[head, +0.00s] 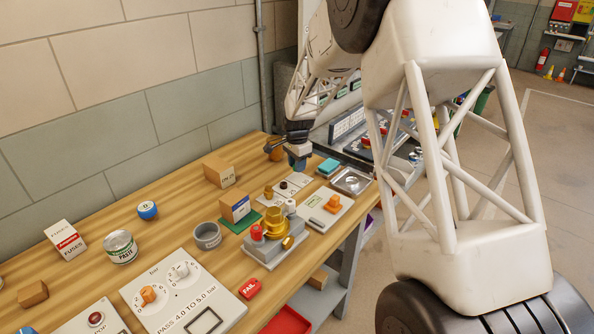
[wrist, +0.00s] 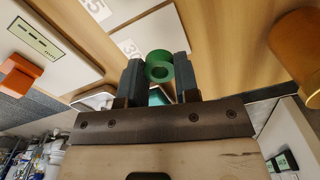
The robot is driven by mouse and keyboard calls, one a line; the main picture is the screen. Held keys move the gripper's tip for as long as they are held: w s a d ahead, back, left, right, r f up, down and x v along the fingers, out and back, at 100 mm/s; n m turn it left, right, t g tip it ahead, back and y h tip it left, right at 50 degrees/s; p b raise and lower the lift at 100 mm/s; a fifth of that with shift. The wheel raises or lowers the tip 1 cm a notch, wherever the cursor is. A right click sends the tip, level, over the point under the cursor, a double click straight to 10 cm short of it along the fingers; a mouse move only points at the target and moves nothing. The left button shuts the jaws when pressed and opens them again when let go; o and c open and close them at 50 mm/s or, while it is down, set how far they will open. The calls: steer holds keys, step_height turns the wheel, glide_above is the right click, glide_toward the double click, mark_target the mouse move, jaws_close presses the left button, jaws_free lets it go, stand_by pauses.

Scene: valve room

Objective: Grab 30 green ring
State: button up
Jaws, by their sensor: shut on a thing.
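The green ring (wrist: 158,57) is between the two dark fingers of my gripper (wrist: 158,76) in the wrist view. In the head view my gripper (head: 297,163) is over the far end of the wooden bench, and the ring cannot be made out there.
A bench (head: 180,202) carries a brass valve fitting (head: 277,222), a cardboard box (head: 219,171), a plate with an orange knob (head: 332,205), a teal block (head: 328,167) and a metal tray (head: 352,181) near my gripper. The bench's left middle has bare wood.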

steer(key=s, duration=0.5)
steer(key=s+d+r, duration=0.1)
steer(key=s, duration=1)
steer(key=shift+d+r, duration=0.25)
steer(key=shift+d, duration=0.15)
